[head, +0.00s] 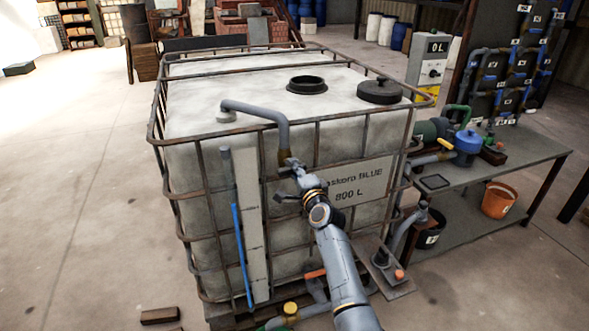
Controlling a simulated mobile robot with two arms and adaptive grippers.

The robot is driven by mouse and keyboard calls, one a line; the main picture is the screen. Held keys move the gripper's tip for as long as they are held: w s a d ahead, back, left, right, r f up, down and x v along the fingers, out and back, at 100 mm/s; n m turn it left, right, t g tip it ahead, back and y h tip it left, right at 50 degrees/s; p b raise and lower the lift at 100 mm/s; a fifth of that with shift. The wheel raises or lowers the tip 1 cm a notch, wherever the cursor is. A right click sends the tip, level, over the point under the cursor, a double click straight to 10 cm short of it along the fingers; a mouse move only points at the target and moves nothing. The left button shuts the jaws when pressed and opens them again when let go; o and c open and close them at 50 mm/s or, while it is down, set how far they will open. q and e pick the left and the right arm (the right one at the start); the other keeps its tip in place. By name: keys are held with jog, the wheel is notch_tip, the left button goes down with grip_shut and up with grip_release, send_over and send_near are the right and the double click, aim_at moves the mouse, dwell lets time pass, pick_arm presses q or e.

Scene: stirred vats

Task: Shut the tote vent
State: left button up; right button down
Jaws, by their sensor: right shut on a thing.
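The tote (350,130) is a large off-white container in a rusty metal cage, with a plate reading "800 L" on its front. A grey bent pipe (262,110), which looks like the vent, rises from its top at the left and turns down over the front edge. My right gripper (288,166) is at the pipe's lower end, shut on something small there. The gripped part is too small and covered to make out, and I cannot tell whether the vent is open or shut. My left gripper is not in view.
On the tote top are an open black-rimmed port (307,85) and a black lid (380,91) beside it. A bench (510,158) with a blue-topped pump (468,142) and an orange bucket (498,200) stands at right. The floor at left is mostly clear.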

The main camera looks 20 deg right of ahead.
jog(key=shift+f+m, duration=0.1)
jog(key=shift+m, duration=0.4)
jog(key=c, duration=1.2)
grip_release()
